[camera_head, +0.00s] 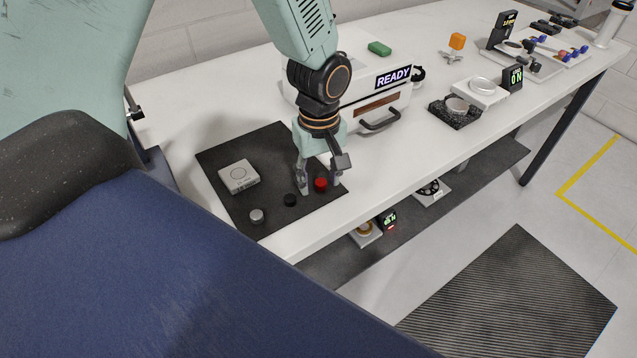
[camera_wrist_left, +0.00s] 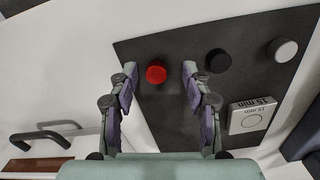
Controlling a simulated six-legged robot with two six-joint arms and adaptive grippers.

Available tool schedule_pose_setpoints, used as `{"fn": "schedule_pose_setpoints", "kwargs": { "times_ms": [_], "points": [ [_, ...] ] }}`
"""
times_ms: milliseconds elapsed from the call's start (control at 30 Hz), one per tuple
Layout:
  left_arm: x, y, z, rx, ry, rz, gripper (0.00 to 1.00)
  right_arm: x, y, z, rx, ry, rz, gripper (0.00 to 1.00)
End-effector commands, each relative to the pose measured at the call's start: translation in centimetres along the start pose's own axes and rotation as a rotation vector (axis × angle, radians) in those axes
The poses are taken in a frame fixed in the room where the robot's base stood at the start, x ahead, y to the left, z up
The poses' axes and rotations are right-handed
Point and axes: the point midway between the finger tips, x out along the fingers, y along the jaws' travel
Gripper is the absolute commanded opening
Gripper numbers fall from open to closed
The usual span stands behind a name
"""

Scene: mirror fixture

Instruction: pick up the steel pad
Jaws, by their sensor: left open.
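The steel pad (camera_head: 257,216) is a small light grey round piece on the dark mat (camera_head: 224,159), near its front edge. It also shows in the left wrist view (camera_wrist_left: 283,49), at the upper right. A black pad (camera_head: 290,200) and a red pad (camera_head: 320,184) lie to its right in the head view. My left gripper (camera_head: 319,182) is open and empty, pointing down over the red pad's end of the mat. In the left wrist view the red pad (camera_wrist_left: 156,72) shows between its fingers, with the black pad (camera_wrist_left: 218,60) just outside them. My right gripper is not in view.
A light box (camera_head: 239,177) marked 15 min sits on the mat. A white machine (camera_head: 355,75) with a READY sign and a dark handle (camera_head: 381,121) stands close behind my left gripper. Dishes, blocks and a tray stand farther right on the white table.

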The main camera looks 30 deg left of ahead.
Motion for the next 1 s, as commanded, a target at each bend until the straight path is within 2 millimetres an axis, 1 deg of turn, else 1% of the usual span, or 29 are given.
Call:
{"fn": "schedule_pose_setpoints", "kwargs": {
  "times_ms": [133, 167, 700, 733, 1000],
  "points": [
    [-0.03, 0.07, -0.12, 0.0, 0.0, 0.0, 0.49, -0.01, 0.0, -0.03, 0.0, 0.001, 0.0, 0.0],
    [-0.04, 0.07, -0.13, 0.0, 0.0, 0.0, 0.47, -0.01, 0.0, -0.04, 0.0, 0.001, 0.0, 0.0],
    [-0.04, 0.07, -0.19, 0.0, 0.0, 0.0, 0.01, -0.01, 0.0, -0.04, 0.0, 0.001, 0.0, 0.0],
    [-0.03, 0.07, -0.19, 0.0, 0.0, 0.0, 0.0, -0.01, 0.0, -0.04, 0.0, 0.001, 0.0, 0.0],
    [-0.03, 0.07, -0.18, 0.0, 0.0, 0.0, 0.0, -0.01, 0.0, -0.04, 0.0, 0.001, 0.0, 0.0]
  ]
}}
